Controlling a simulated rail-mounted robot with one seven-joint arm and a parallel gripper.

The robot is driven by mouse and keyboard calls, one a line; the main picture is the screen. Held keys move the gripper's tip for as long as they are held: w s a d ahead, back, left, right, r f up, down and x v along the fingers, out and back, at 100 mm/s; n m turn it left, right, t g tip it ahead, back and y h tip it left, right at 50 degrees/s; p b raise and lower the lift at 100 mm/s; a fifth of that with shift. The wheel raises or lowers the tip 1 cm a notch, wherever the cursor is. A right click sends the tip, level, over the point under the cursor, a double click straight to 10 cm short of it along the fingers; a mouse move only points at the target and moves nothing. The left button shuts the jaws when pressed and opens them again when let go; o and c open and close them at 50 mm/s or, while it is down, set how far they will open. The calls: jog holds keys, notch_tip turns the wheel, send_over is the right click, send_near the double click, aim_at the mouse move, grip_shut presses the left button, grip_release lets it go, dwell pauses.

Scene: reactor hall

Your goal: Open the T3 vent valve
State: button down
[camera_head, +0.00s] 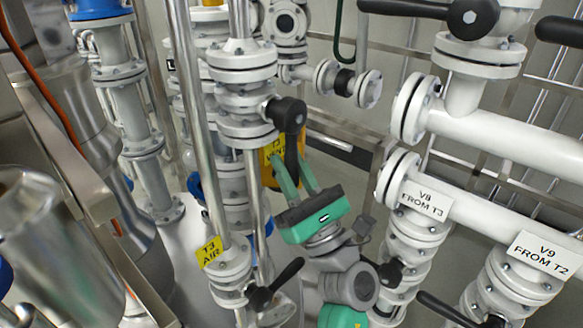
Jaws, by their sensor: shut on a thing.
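The T3 vent valve (287,113) is in the head view, left of centre. It has a black hub on a white flanged pipe. Its black lever (291,148) hangs down from the hub. The yellow T3 VENT tag (272,150) is beside the lever and partly hidden by it and by my gripper. My gripper (295,172), with green fingers and a green body, comes from below and is shut on the lower part of the lever. The lever's end is hidden between the fingers.
The T3 AIR valve, with its yellow tag (211,252) and black lever (276,285), stands at lower left. A vertical steel pipe (195,130) runs to the left of the valve.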

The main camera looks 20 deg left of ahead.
jog(key=c, duration=1.3)
grip_release()
jog(key=shift+w, duration=0.1)
jog(key=p+v, duration=0.1)
jog(key=v, duration=0.7)
jog(key=shift+p, duration=0.35)
jog(key=shift+a, duration=0.1)
